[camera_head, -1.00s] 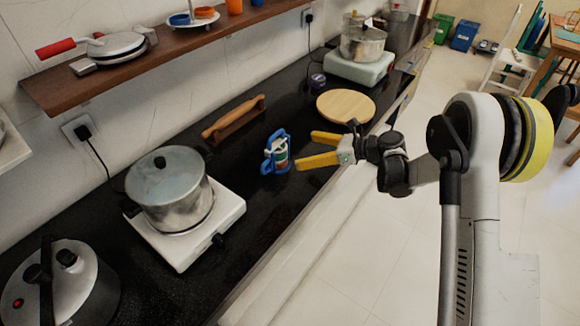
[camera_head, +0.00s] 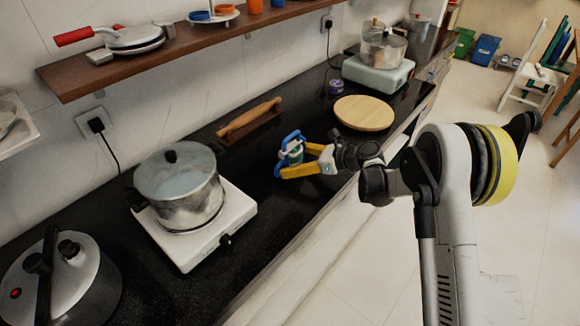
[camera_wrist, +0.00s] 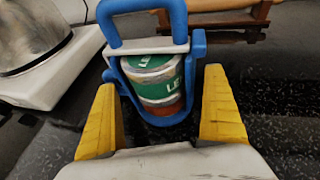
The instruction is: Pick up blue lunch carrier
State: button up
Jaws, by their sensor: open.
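The blue lunch carrier (camera_head: 290,150) stands upright on the black counter, right of the stove with the pot. It has a blue frame with a handle on top and a green-and-white tin inside. In the wrist view the carrier (camera_wrist: 150,70) stands ahead, between the lines of the two yellow fingers. My gripper (camera_head: 300,160) is open, with its fingers reaching the carrier from the right; in the wrist view my gripper (camera_wrist: 165,115) has one finger on each side of the carrier's lower part. I cannot tell whether either finger touches it.
A steel pot (camera_head: 180,190) on a white stove (camera_head: 235,205) stands left of the carrier. A wooden rack (camera_head: 248,120) lies behind it, and a round wooden board (camera_head: 364,113) lies farther back. A pressure cooker (camera_head: 75,285) is at the lower left. Bare counter lies in front.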

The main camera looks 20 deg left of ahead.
jog(key=shift+r, duration=0.1)
jog(key=c, duration=1.4)
